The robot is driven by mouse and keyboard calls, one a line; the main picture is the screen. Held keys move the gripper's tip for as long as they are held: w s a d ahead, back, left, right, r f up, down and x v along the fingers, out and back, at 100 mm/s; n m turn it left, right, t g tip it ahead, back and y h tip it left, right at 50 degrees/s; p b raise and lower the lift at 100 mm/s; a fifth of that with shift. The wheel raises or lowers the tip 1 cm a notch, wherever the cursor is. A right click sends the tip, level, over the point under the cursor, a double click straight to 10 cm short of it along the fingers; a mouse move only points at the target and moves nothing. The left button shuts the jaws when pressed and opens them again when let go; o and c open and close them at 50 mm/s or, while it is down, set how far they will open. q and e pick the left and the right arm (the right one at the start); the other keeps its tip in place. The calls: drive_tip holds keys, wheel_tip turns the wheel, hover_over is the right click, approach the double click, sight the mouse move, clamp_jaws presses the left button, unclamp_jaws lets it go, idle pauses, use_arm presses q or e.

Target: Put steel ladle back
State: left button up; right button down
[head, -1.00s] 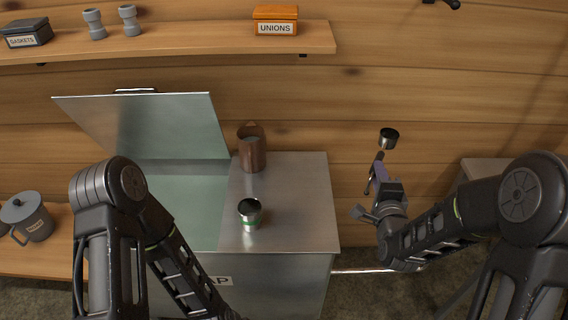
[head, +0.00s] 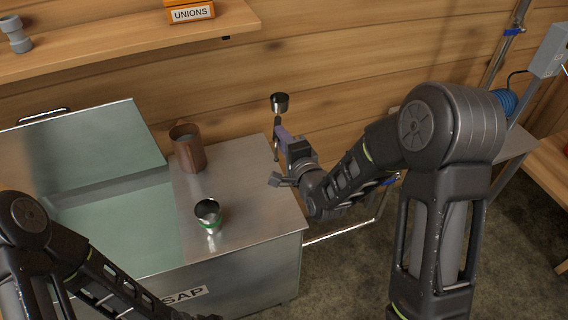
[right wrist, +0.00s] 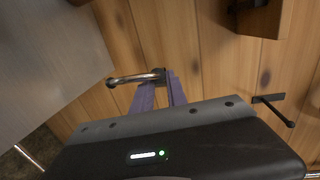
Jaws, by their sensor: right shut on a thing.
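The steel ladle (head: 280,103) is held upright in the head view, its dark-rimmed cup on top, in front of the plank wall beyond the sap box's right back corner. My right gripper (head: 280,138) is shut on its handle below the cup. In the right wrist view the purple fingers (right wrist: 160,88) are closed around the metal handle (right wrist: 133,78), which sticks out to the left; the cup is not clear there. A dark peg (right wrist: 277,110) juts from the wall to the right of the fingers, apart from them. My left gripper is out of view.
The steel sap box (head: 250,215) has its lid (head: 90,140) raised. A brown jug (head: 188,150) and a green-banded steel cup (head: 208,214) stand on its top. A wall shelf (head: 120,50) holds the orange unions box (head: 190,12). A blue coil and grey post are at right.

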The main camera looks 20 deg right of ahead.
wheel_tip(320, 180, down, 7)
drive_tip(key=s+n+g+y+b, duration=0.1)
drive_tip(key=n+g+y+b, duration=0.2)
drive_tip(key=n+y+b, duration=0.3)
drive_tip(key=y+b, duration=0.2)
drive_tip(key=shift+s+d+y+b, duration=0.15)
drive_tip(key=shift+s+y+b, duration=0.15)
drive_tip(key=shift+b, duration=0.1)
drive_tip(key=shift+f, duration=0.1)
drive_tip(key=shift+f+b, duration=4.75)
drive_tip(key=shift+f, duration=0.45)
